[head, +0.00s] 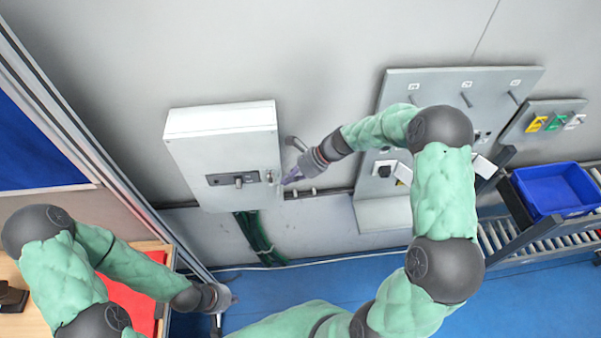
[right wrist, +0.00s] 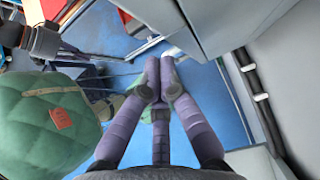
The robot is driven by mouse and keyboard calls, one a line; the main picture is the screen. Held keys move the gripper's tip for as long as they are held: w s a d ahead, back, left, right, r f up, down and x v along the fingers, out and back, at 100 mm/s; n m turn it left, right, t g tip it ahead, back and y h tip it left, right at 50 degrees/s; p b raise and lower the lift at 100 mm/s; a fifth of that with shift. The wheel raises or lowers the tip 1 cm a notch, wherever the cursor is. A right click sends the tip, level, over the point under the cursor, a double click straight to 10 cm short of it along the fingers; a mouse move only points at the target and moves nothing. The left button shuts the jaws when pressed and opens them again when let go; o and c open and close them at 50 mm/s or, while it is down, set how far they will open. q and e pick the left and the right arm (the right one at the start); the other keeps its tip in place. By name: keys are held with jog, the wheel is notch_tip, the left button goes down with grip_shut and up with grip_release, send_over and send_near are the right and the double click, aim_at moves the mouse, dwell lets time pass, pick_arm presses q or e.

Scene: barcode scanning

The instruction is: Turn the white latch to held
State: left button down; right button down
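A small white latch (head: 575,122) sits at the right end of a grey wall panel (head: 540,108), beside a green latch (head: 557,123) and a yellow latch (head: 536,124). Its exact turn is too small to tell. My right gripper (head: 288,180) is far left of it, by the right side of a white wall box (head: 222,118). In the right wrist view its purple fingers (right wrist: 158,78) are drawn together with nothing visible between them. My left gripper (head: 231,298) is low at the left, beside the wooden table; its fingers are too small to read.
A larger grey board (head: 455,82) with pegs hangs between the box and the latch panel, partly behind my right arm. A blue bin (head: 556,190) stands on a roller rack below the latches. Green cables (head: 254,236) hang under the box. Blue floor (head: 330,285) is open in front.

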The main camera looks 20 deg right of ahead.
jog(key=shift+w+a, duration=0.2)
jog(key=shift+a, duration=0.55)
jog(key=shift+a+f+y+b, duration=0.2)
jog(key=shift+y+b, duration=0.1)
jog(key=shift+b, duration=0.4)
